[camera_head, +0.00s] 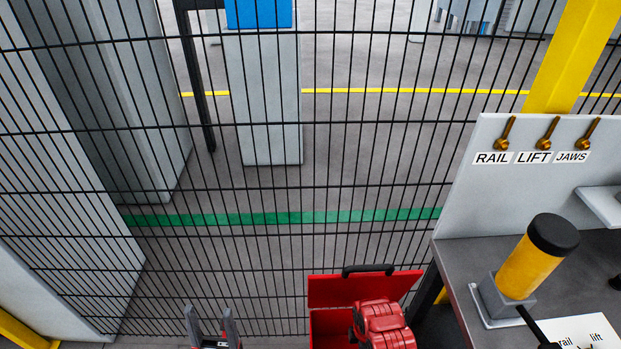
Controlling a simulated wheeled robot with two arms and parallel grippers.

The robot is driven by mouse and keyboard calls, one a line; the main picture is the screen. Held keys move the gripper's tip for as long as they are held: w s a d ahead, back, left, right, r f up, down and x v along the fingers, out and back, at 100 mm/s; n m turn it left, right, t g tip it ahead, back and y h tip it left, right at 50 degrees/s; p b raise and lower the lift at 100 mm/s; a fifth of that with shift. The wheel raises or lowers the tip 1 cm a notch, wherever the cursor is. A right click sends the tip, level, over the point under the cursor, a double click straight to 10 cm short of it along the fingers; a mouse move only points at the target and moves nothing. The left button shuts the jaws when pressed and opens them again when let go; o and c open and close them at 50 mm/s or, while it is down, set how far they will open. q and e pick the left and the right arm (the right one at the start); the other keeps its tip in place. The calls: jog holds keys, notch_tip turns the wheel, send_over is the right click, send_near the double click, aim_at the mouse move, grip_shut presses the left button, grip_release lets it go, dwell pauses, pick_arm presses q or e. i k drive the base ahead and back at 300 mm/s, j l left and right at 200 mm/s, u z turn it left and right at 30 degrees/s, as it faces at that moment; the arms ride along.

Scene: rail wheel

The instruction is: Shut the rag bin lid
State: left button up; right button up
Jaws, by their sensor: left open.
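The red rag bin (328,328) stands at the bottom middle, cut off by the lower edge. Its red lid (332,290) stands raised at the back, against or close to the mesh fence, with a black handle (367,269) along its top edge. Crumpled-looking red pieces (383,325), apparently rags, show at the opening and hide part of the bin's inside. My left gripper (211,322) is at the bottom edge, left of the bin and apart from it. Its two grey fingers point up, open, with nothing between them. My right gripper is not in view.
A black mesh fence (250,190) stands behind the bin. To the right is a grey bench (445,262) with a yellow, black-topped cylinder (527,265) and a panel (480,185) labelled RAIL, LIFT and JAWS. A gap separates my left gripper from the bin.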

aim_at(336, 290)
jog(key=k, duration=1)
